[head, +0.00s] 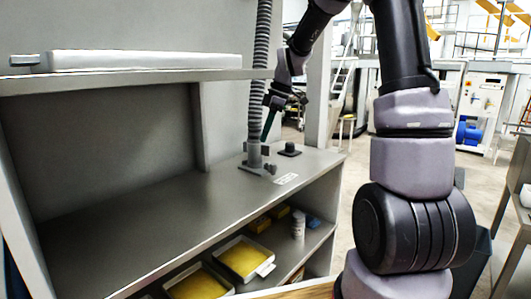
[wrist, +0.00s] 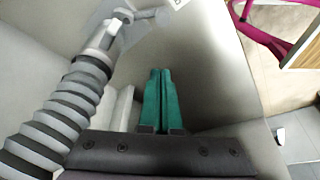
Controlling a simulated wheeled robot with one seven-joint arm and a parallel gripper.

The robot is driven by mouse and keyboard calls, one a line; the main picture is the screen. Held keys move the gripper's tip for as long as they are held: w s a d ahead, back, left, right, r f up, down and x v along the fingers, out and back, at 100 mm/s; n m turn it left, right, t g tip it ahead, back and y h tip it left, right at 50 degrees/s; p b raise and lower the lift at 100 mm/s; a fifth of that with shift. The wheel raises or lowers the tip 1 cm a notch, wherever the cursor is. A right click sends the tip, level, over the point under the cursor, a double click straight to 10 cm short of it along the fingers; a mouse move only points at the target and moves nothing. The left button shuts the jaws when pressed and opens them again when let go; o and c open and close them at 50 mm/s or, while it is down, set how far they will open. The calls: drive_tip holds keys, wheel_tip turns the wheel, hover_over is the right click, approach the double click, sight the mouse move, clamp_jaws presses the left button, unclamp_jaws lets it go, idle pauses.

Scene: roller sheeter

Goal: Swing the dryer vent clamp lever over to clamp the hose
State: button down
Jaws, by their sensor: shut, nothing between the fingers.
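The ribbed grey hose (head: 260,70) hangs down to a grey vent collar (head: 254,153) on the counter. Small grey lever-like parts (head: 270,168) stick out at the collar's base; which is the clamp lever is hard to tell. In the wrist view the hose (wrist: 62,118) runs along the left into the collar (wrist: 103,40), and a short grey bar with a rounded end (wrist: 148,15) points right from it. My gripper (head: 265,138) has teal fingers, shut and empty, just right of the hose and above the counter. In the wrist view the fingertips (wrist: 160,72) are apart from the bar.
A black knob-like block (head: 290,150) stands on the counter right of the collar. A white label (head: 286,179) lies in front. A shelf (head: 140,75) crosses above the counter. The counter's left part is clear.

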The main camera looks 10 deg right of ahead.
sight(271, 167)
drive_tip(key=x, duration=0.9)
drive_tip(key=shift+a+f, duration=0.15)
drive_tip(key=shift+f, duration=0.1)
drive_tip(key=d, duration=0.2)
drive_tip(key=shift+s+d, duration=0.2)
drive_tip(key=shift+d, duration=0.05)
drive_tip(key=shift+s+d, duration=0.15)
drive_tip(key=shift+d, duration=0.6)
